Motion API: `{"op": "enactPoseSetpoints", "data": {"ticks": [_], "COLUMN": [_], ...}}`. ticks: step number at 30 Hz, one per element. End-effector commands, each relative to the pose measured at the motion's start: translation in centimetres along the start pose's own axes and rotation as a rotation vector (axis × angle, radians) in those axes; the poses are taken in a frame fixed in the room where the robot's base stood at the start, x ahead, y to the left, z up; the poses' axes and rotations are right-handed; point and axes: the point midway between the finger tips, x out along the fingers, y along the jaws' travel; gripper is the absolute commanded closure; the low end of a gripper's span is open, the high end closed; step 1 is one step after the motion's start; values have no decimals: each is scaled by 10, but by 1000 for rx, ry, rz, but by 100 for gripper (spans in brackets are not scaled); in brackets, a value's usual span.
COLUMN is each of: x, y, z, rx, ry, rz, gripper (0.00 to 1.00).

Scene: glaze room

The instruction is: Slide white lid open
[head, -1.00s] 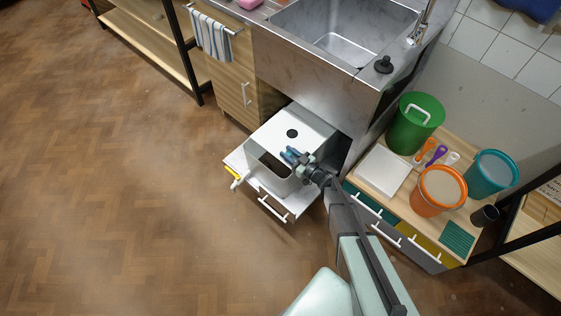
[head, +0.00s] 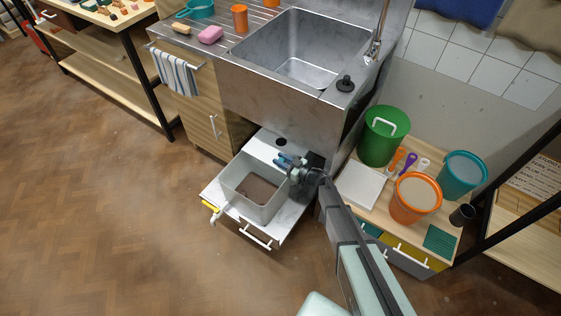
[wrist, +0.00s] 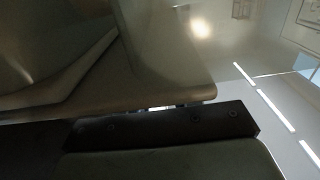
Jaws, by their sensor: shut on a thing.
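The white lid (head: 262,147), with a dark round hole, lies toward the sink cabinet, at the back of a pale box (head: 238,203). The box's top is mostly open, and brownish contents show inside. My gripper (head: 284,162) is at the lid's near right edge, shut on the lid. In the wrist view a pale surface, probably the lid (wrist: 150,50), fills much of the picture above a dark finger. The exact grip contact is hidden.
The box stands on a pulled-out white drawer (head: 285,228) below the steel sink (head: 300,50). A low cabinet at right carries a green bin (head: 382,140), an orange bucket (head: 414,199) and a teal bucket (head: 463,175). The floor at left is clear.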

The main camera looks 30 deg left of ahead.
Motion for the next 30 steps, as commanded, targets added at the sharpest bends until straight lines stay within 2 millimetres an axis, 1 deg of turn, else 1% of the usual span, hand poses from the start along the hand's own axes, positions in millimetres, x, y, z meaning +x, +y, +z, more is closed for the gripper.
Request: {"op": "enactPoseSetpoints", "data": {"ticks": [1, 2, 7, 8, 16, 20, 23, 30], "x": [1, 1, 1, 1, -1, -11, -26, -73], "y": [-1, -1, -1, -1, -1, -1, -1, -1], "z": [-6, -6, -4, -4, -2, -2, -2, -3], "rx": [1, 1, 1, 1, 1, 1, 1, 1], "ry": [13, 13, 9, 8, 4, 4, 3, 4], "rz": [-3, -3, -2, -2, -1, 0, 1, 2], "gripper": [100, 66, 50, 49, 49, 49, 49, 49]}}
